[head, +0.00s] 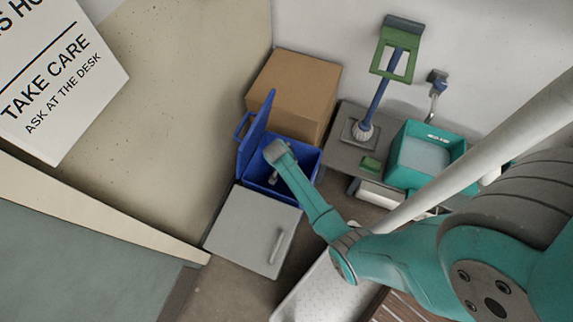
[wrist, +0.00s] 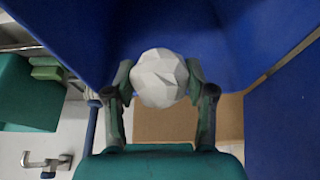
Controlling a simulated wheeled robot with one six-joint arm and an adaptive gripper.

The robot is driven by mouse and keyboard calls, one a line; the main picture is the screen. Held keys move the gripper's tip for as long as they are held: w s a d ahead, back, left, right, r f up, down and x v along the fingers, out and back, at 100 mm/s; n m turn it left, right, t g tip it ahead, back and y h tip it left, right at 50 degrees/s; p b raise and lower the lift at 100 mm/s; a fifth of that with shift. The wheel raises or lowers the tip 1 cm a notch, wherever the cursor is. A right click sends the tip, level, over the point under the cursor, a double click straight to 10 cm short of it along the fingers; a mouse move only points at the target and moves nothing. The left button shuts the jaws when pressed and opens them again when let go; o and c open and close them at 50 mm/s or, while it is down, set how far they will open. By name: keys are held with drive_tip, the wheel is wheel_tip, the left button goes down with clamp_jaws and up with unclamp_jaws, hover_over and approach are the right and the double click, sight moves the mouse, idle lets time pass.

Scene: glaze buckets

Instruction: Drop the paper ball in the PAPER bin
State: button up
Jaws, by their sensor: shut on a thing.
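A white, faceted paper ball (wrist: 160,78) is held between the two fingers of my gripper (wrist: 159,80) in the wrist view. In the head view my arm reaches over a blue bin (head: 306,158), with its blue lid (head: 254,137) standing open on the left. My gripper (head: 273,178) shows only in part there, below my wrist and over the bin's opening; the ball cannot be made out. Blue bin surfaces (wrist: 240,30) fill the top of the wrist view, just past the ball. No label shows on the bin, so I cannot tell whether it reads PAPER.
A cardboard box (head: 293,85) stands behind the bin, and a grey cabinet (head: 250,230) with a handle is in front. To the right are a teal tub (head: 455,150) and an upright brush (head: 380,100). A wall is at the left.

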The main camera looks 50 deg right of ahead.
drive_tip(key=shift+f, duration=1.05)
drive_tip(key=o, duration=0.8)
drive_tip(key=shift+o, duration=0.2)
drive_tip(key=v, duration=1.2)
